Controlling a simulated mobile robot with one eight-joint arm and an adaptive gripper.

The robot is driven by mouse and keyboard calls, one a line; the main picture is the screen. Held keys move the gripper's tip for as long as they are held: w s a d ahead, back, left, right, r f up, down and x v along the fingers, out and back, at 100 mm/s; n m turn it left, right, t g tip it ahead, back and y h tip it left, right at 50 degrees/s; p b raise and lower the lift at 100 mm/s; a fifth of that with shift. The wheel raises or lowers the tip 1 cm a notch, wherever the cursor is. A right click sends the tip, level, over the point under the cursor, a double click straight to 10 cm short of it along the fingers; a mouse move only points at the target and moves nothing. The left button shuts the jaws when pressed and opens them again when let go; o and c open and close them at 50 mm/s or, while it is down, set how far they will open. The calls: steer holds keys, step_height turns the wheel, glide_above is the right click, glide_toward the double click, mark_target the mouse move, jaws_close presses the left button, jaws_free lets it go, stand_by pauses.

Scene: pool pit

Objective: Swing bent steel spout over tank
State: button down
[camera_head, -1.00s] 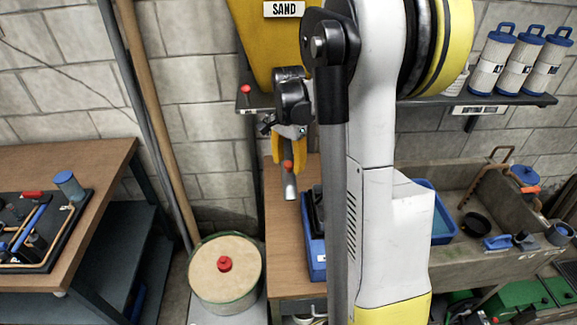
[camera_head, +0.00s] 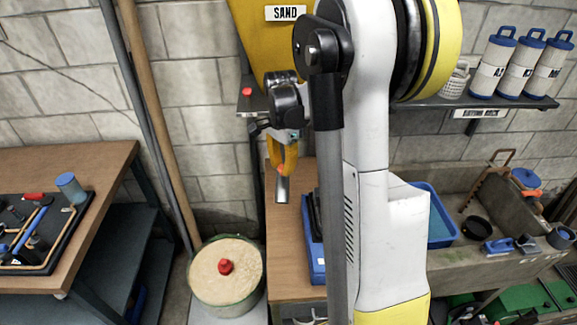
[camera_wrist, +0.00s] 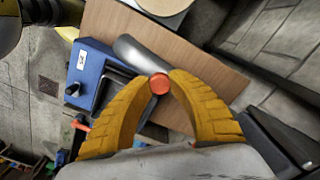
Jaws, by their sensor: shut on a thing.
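The bent steel spout (camera_head: 282,189) shows as a grey metal trough below the yellow hopper marked SAND (camera_head: 262,45). Its red-orange knob (camera_wrist: 159,83) sits between the yellow fingers of my gripper (camera_wrist: 159,86), which are shut on it. In the head view my gripper (camera_head: 281,168) is above the wooden bench, with the spout's lower end right of the round tank (camera_head: 196,300). The tank has a tan, grainy top and a red piece (camera_head: 225,267) at its middle. In the wrist view only part of the tank (camera_wrist: 160,8) shows. The spout's upper end is hidden.
A blue box (camera_head: 315,262) stands on the wooden bench (camera_head: 284,255), partly behind my arm. A sink (camera_head: 470,255) and blue tub (camera_head: 440,225) are at the right. A brown table (camera_head: 95,160) with tools is at the left. Two poles (camera_head: 150,110) lean on the wall.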

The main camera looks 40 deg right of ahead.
steer(key=w+a+m, duration=0.5)
steer(key=w+m, duration=0.2)
steer(key=w, duration=0.2)
steer(key=shift+w+a+p, duration=0.3)
steer(key=shift+a+p, duration=0.1)
steer(key=c, duration=1.2)
jaws_free()
steer(key=shift+w, duration=0.15)
steer(key=shift+o, duration=0.2)
step_height(320, 180, up, 8)
steer(key=shift+f, duration=0.25)
